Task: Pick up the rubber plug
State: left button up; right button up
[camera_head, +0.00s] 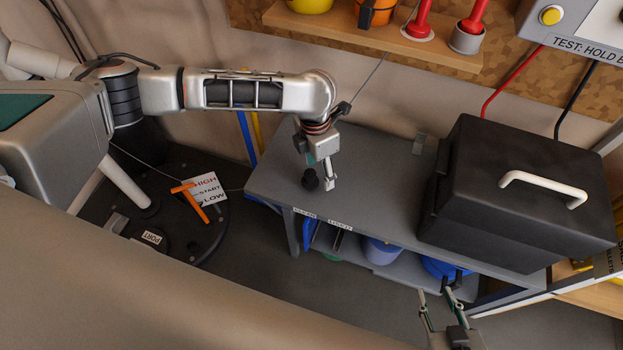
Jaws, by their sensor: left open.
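The rubber plug (311,181) looks like a small black knobbed piece standing on the grey workbench (380,150) near its front left edge. My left gripper (320,178) points down at the bench right beside the plug. Its jaws are open, with one finger just to the right of the plug. I cannot tell whether the fingers touch it or straddle it. My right gripper (436,294) is low at the bottom of the view, in front of the bench and far from the plug. Its two fingers stand apart with nothing between them.
A large black case (500,220) with a white handle fills the bench's right side. An orange T-handle (200,203) and a HIGH/START/LOW label stand on a dark round unit at left. Blue containers (381,251) sit on the lower shelf. The bench's middle is clear.

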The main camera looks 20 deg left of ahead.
aim_at(310, 173)
pick_arm(q)
jog(key=a, duration=0.2)
jog(key=w+m, duration=0.1)
jog(key=shift+a+r+y, duration=0.4)
jog(key=shift+w+a+f, duration=0.1)
jog(key=shift+a+f, duration=0.05)
notch_tip(310, 173, down, 6)
jog(key=shift+f+b, duration=0.25)
jog(key=shift+b, duration=0.85)
jog(key=shift+f, duration=0.45)
jog(key=shift+r, duration=0.1)
jog(key=c, duration=1.3)
jog(key=shift+r, duration=0.1)
